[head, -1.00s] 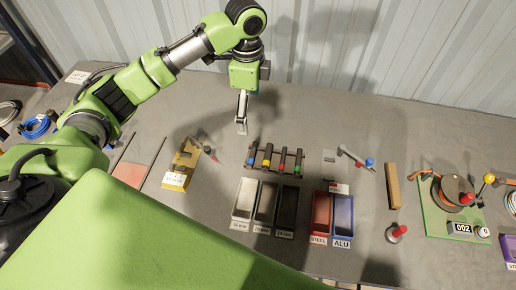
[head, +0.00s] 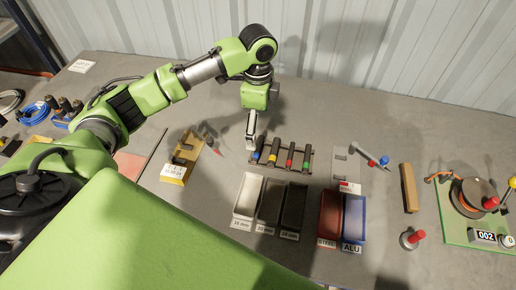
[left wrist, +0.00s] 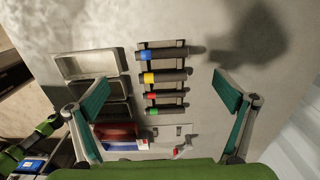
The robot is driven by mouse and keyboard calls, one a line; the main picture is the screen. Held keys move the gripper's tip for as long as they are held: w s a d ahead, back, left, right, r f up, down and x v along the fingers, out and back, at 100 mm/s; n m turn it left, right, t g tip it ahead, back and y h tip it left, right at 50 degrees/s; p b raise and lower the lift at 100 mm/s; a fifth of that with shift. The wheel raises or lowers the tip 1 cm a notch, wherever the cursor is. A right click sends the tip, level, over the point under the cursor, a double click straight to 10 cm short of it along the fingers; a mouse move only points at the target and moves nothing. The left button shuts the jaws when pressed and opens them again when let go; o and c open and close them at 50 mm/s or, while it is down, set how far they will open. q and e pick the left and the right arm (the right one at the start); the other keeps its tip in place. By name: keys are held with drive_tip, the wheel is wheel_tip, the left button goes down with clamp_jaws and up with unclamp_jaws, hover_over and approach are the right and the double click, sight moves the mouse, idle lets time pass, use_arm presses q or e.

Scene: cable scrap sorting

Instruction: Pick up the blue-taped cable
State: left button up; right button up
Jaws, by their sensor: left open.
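The blue-taped cable (head: 261,144) is a short dark piece with a blue band, at the left end of a small rack (head: 308,157) in the head view. In the left wrist view the blue-taped cable (left wrist: 168,54) is the top one in the row. Cables with yellow (left wrist: 166,76), red (left wrist: 165,96) and green (left wrist: 165,111) bands lie beside it. My left gripper (head: 251,143) points down near the blue-taped end of the rack. In the left wrist view my left gripper (left wrist: 160,82) is open and empty, its fingers on either side of the row. My right gripper is out of view.
Three labelled trays (head: 246,198) stand in front of the rack, with red (head: 329,215) and blue (head: 354,217) bins to their right. A yellow holder (head: 180,158) stands left. A wooden block (head: 408,188) and a green-based reel station lie right. A corrugated wall closes the back.

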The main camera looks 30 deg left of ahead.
use_arm(q)
hover_over(258, 148)
wheel_tip(258, 148, down, 4)
drive_tip(key=shift+a+f+p, duration=0.1)
drive_tip(key=shift+f+p, duration=0.15)
drive_tip(key=shift+p, duration=0.05)
drive_tip(key=shift+f, duration=0.25)
drive_tip(key=f+p, duration=0.2)
drive_tip(key=f, duration=0.2)
drive_tip(key=shift+a+f, duration=0.2)
drive_tip(key=shift+f, duration=0.15)
drive_tip(key=c, duration=1.1)
